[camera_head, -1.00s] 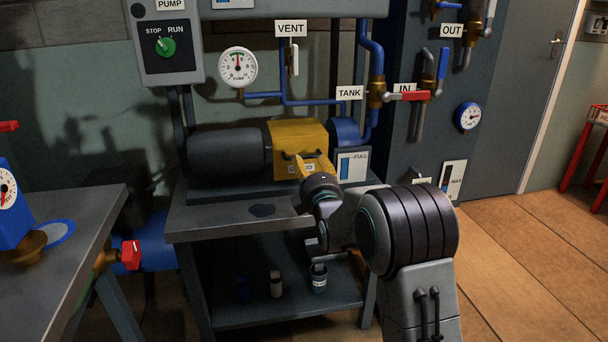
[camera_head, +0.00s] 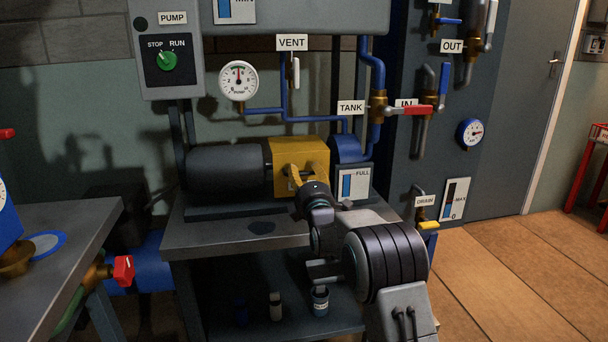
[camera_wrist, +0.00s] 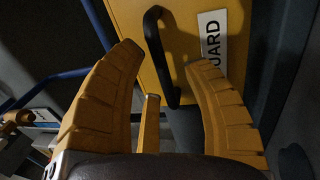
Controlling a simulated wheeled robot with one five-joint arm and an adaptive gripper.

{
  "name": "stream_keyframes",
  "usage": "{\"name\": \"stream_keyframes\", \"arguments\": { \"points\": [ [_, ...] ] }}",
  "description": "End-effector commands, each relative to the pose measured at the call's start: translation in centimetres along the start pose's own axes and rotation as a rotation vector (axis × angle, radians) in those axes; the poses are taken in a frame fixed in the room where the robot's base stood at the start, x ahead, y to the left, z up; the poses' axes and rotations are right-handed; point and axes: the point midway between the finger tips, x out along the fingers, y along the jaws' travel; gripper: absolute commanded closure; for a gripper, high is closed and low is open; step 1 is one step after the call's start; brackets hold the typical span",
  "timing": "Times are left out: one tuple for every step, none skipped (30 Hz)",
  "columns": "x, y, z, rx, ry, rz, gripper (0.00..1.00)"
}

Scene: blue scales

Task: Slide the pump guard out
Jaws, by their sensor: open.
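The pump guard (camera_head: 312,149) is a yellow box over the shaft between the dark motor (camera_head: 227,172) and the blue pump end (camera_head: 346,146). In the wrist view its yellow face (camera_wrist: 183,14) carries a black bar handle (camera_wrist: 154,45) and a white label reading "...UARD". My gripper (camera_head: 303,174) is in front of the guard and covers much of its lower face. In the wrist view my gripper (camera_wrist: 164,62) is open, with its yellow fingers on either side of the handle. I cannot tell whether they touch it.
The pump stands on a grey bench (camera_head: 215,234) with small bottles on its lower shelf. A red valve lever (camera_head: 418,110) and pipes are right of it. The pump switch (camera_head: 166,60) points to STOP. Another table (camera_head: 75,240) is at left.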

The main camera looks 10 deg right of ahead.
Motion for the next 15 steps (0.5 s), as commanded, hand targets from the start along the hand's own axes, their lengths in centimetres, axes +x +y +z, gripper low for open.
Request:
{"name": "stream_keyframes", "arguments": {
  "points": [
    [0.3,0.0,0.0,0.000,0.000,0.002,0.55],
    [0.5,0.0,0.0,0.000,0.000,0.002,0.55],
    [0.7,0.0,0.0,0.000,0.000,0.001,0.55],
    [0.8,0.0,0.0,0.000,0.000,0.001,0.55],
    [0.9,0.0,0.0,0.000,0.000,0.001,0.55],
    [1.0,0.0,0.0,0.000,0.000,0.001,0.55],
    [1.1,0.0,0.0,0.000,0.000,0.000,0.55],
    [1.1,0.0,0.0,0.000,0.000,0.000,0.55],
    [1.2,0.0,0.0,0.000,0.000,0.000,0.55],
    [1.3,0.0,0.0,0.000,0.000,0.000,0.55],
    [1.3,0.0,0.0,0.000,0.000,0.000,0.55],
    [1.3,0.0,0.0,0.000,0.000,0.000,0.55],
    [1.3,0.0,0.0,0.000,0.000,0.000,0.55],
    [1.3,0.0,0.0,0.000,0.000,0.000,0.55],
    [1.3,0.0,0.0,0.000,0.000,0.000,0.55]
  ]
}}
